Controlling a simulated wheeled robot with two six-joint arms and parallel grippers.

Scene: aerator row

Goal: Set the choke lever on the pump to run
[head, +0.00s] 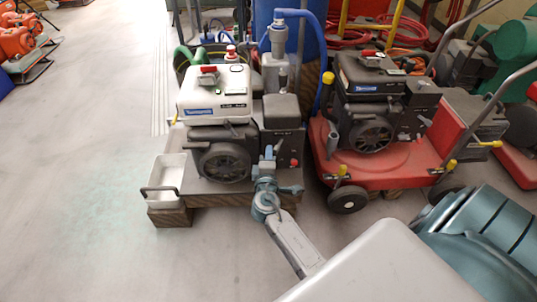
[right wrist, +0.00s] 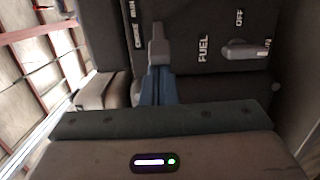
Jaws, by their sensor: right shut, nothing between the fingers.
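The pump (head: 215,105) has a white tank over a dark engine and stands on a low skid in the head view. My right gripper (head: 268,160) is in front of its dark control side. In the right wrist view, the shut blue fingers (right wrist: 158,90) point at a grey lever (right wrist: 158,45), which appears to be the choke lever beside the CHOKE and RUN lettering. The fingertips overlap its lower end in the picture; I cannot tell if they touch. The lever's exact setting is unclear. My left gripper is not in view.
A light fuel lever (right wrist: 245,51) sits right of the choke lever, by FUEL and OFF lettering. A white bin (head: 165,174) is at the skid's left. A red wheeled machine (head: 375,150) stands close on the right. The floor (head: 90,170) at left is clear.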

